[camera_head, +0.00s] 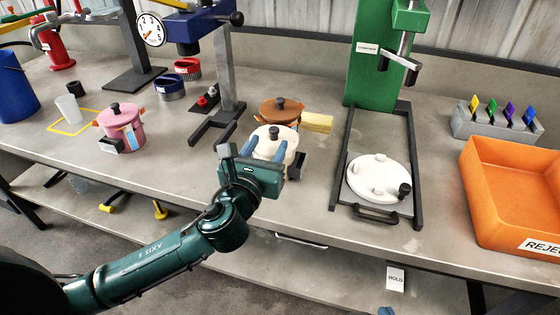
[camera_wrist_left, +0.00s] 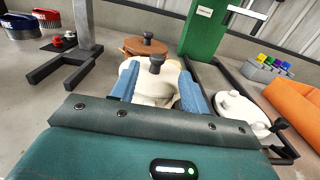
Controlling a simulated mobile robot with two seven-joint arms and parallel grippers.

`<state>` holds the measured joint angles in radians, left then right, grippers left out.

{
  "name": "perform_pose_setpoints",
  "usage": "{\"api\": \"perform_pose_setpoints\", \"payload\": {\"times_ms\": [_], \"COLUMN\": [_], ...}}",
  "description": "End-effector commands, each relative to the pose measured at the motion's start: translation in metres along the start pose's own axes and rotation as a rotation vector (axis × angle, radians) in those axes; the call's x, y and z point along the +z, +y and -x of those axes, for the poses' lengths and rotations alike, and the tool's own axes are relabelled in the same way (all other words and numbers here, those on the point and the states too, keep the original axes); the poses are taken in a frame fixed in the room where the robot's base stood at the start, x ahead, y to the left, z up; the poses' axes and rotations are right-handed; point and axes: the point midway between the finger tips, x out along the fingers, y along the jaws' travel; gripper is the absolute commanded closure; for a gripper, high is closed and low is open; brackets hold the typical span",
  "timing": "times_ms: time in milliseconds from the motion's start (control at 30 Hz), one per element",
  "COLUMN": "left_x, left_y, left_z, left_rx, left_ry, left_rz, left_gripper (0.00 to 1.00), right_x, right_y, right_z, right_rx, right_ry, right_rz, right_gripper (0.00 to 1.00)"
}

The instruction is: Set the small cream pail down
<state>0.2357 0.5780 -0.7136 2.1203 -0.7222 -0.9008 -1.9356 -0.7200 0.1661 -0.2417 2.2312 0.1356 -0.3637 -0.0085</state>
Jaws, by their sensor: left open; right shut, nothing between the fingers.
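The small cream pail (camera_head: 266,150), with a cream lid and dark knob, stands upright, apparently on the grey bench near its front edge. My left gripper (camera_head: 268,143) is open, with one blue finger on each side of the pail. In the left wrist view the pail (camera_wrist_left: 153,87) sits between the two spread fingers; its lower part is hidden behind the gripper body. A small dark box shows at the pail's right side. Only a small blue tip of my right gripper (camera_head: 385,311) shows at the bottom edge, well away from the pail.
A brown pot (camera_head: 281,111) stands close behind the pail, with a yellow block (camera_head: 317,122) beside it. A black-railed frame with a white round lidded pot (camera_head: 374,178) is to the right. A pink pot (camera_head: 121,126) and orange bin (camera_head: 515,190) stand farther off.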

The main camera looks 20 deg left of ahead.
Motion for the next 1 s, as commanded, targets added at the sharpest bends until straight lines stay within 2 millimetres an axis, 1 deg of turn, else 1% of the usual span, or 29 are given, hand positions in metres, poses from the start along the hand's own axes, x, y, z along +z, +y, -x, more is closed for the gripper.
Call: {"api": "perform_pose_setpoints", "payload": {"times_ms": [33, 100, 233, 333, 533, 1000], "left_x": [0.002, 0.003, 0.002, 0.002, 0.002, 0.002], "left_y": [0.003, 0.005, 0.004, 0.004, 0.004, 0.004], "left_z": [-0.009, -0.02, -0.035, -0.039, -0.038, -0.038], "left_rx": [0.002, 0.003, 0.002, 0.001, 0.0, 0.0], "left_ry": [-0.003, -0.003, -0.001, -0.001, 0.0, 0.0], "left_rz": [-0.001, -0.001, 0.0, -0.001, -0.001, 0.0], "left_gripper": [0.54, 0.54, 0.54, 0.54, 0.55, 0.94], "right_x": [0.0, 0.001, 0.001, 0.001, 0.0, -0.001], "right_y": [0.0, 0.0, 0.0, 0.0, 0.0, 0.001], "right_z": [0.0, 0.0, -0.001, -0.001, 0.0, 0.0], "right_rx": [0.0, 0.0, 0.0, 0.001, 0.001, 0.001], "right_ry": [0.0, 0.0, 0.001, 0.002, 0.004, 0.006], "right_rz": [0.001, 0.001, 0.002, 0.003, 0.003, 0.004], "right_gripper": [1.0, 1.0, 1.0, 1.0, 1.0, 1.0]}}
